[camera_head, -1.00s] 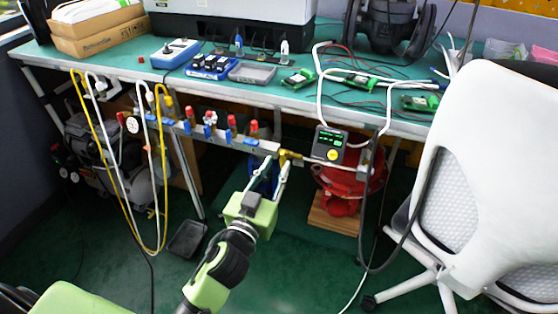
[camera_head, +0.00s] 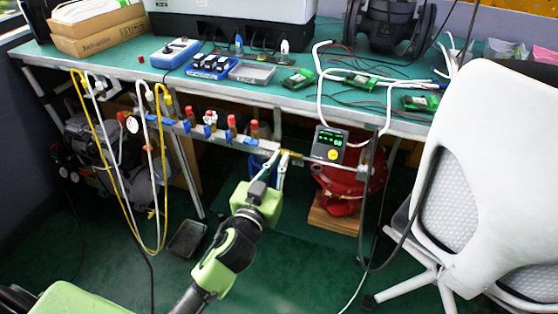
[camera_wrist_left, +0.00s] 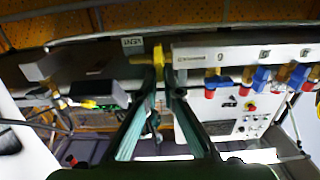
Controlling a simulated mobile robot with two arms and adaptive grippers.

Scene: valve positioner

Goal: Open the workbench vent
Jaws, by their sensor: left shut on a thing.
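The yellow vent valve handle (camera_wrist_left: 158,54) sits at the end of the grey manifold under the bench front, beside a small label reading VENT (camera_wrist_left: 132,42) in the wrist view. In the head view the brass-yellow valve (camera_head: 291,154) shows only in part behind my fingertips. My left gripper (camera_head: 277,161) reaches up to it from below, and its fingers are shut on the yellow handle. In the wrist view the fingertips (camera_wrist_left: 162,72) lie on both sides of it. How far the handle is turned cannot be told. My right gripper is not in view.
The manifold (camera_head: 262,147) carries several red and blue valves to the left. A gauge box with a green display (camera_head: 329,145) hangs to the right, above a red vessel (camera_head: 340,185). Hoses (camera_head: 100,170) hang at left. A white chair (camera_head: 480,170) blocks the right side.

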